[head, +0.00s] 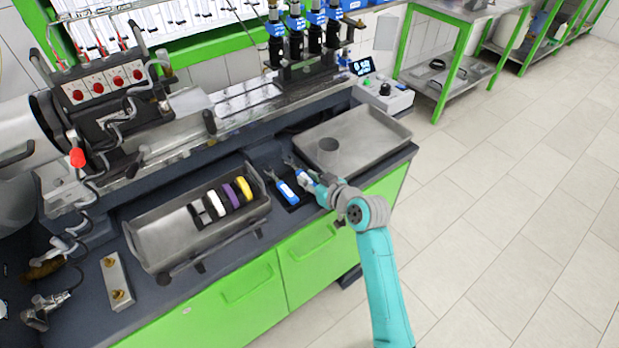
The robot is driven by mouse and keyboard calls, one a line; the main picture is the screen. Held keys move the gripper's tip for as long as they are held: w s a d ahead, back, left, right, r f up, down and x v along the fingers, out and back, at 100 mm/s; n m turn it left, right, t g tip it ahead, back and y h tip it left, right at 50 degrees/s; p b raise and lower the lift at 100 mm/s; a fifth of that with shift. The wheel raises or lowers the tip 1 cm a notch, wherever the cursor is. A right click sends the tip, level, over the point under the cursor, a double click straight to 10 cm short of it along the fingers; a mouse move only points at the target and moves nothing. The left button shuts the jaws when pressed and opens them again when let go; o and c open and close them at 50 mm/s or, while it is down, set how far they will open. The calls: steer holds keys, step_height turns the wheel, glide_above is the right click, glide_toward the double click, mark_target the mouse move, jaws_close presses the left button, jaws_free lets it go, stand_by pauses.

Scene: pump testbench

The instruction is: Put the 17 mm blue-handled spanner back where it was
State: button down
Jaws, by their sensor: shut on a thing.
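My gripper (318,187) reaches in from the right over the bench, shut on a blue-handled spanner (303,177). The spanner's grey head points up and left, and my gripper covers part of its handle. A second blue-handled spanner (286,192) lies just to the left on a dark holder (291,207). The size marks are too small to read. I cannot tell whether the held spanner touches the holder or is a little above it.
A grey tray (378,130) with a grey cylinder (328,153) is beside my gripper. A metal tray (160,251) with white, purple and yellow rings stands left. The pump testbench (250,100) rises behind. Floor (510,210) is clear on the right.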

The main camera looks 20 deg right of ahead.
steer(key=c, duration=1)
jaws_free()
steer(key=shift+r, duration=0.35)
steer(key=v, duration=1.2)
